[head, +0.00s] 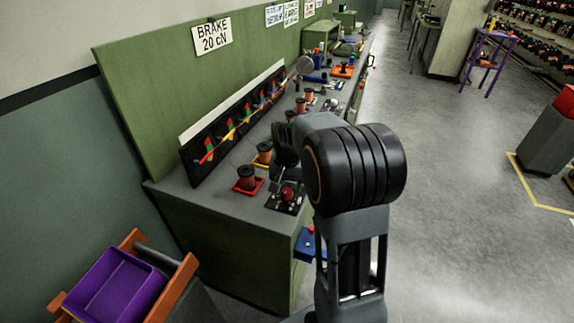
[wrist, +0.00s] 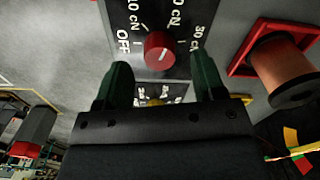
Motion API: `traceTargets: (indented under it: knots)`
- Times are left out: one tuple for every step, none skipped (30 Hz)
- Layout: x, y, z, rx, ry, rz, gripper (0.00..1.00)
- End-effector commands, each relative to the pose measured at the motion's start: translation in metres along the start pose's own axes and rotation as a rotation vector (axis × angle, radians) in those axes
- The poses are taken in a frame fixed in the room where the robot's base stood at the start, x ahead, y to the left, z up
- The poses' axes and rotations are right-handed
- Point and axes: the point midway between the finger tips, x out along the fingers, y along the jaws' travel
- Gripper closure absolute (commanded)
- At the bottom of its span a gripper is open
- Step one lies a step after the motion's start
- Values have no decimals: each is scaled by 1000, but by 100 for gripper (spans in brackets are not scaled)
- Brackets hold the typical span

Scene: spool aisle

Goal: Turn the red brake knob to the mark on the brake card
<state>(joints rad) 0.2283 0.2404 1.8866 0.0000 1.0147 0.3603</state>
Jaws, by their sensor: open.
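The red brake knob (wrist: 159,50) sits on a dark dial plate (wrist: 183,65) marked OFF, 10 cN, 20 cN and 30 cN. It carries a pale pointer line, but I cannot tell exactly which mark it points to. The knob also shows in the head view (head: 287,193), at the near end of the bench. The brake card (head: 212,38) on the green board reads "BRAKE 20 cN". My gripper (wrist: 161,75) is open, with its dark green fingers spread either side of the knob's line; the knob appears beyond the fingertips, apart from them. The fingers are hidden in the head view.
A copper spool on a red base (head: 246,180) stands left of the knob, and also shows in the wrist view (wrist: 285,68). Another plate with a yellow part (wrist: 155,102) shows between my fingers. A dark rack with coloured flags (head: 230,125) stands behind. Open floor lies right.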

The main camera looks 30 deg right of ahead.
Motion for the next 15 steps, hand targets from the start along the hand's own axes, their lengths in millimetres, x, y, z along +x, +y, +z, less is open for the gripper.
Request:
traceTargets:
  knots:
    - [-12,0,-1,0,6,-2,37]
    - [-19,0,-1,0,4,-2,37]
    - [-28,0,-1,0,5,-2,37]
    - [-34,0,0,0,5,-2,37]
    - [-40,0,-1,0,5,-2,37]
    - [-48,0,-1,0,5,-2,37]
    - [-54,0,0,0,3,-1,37]
    - [-60,0,0,0,4,-2,37]
    - [-67,0,0,0,4,-1,37]
    - [-72,0,0,0,4,-2,37]
    - [-77,0,0,0,3,-1,37]
    - [-83,0,0,0,3,-1,37]
    - [-87,0,0,0,2,-1,37]
    - [-91,0,0,0,2,-1,37]
    - [-95,0,0,0,2,-1,37]
